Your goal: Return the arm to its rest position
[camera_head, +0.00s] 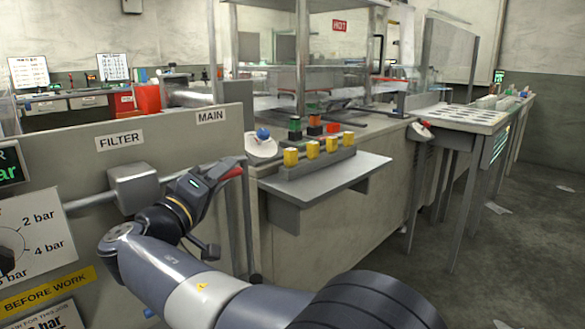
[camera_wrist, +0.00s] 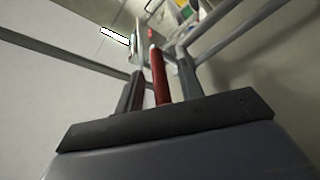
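My arm (camera_head: 190,280) reaches from the lower right of the head view to the panel at the left, bent at the elbow. My gripper (camera_head: 222,180) is at its end, in front of the panel below the MAIN label (camera_head: 211,117). A red bar (camera_head: 233,172) shows at its tip. In the wrist view the red bar (camera_wrist: 160,80) stands close beside a dark finger (camera_wrist: 131,95). I cannot tell whether this bar is part of my gripper or a handle, nor how far the fingers are apart.
A grey pipe and box (camera_head: 133,186) are close to my wrist, under the FILTER label (camera_head: 120,140). A shelf (camera_head: 350,177) with yellow blocks (camera_head: 313,149) juts out right of my gripper. A blue-topped knob (camera_head: 263,134) is above it. The floor at the right is mostly open.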

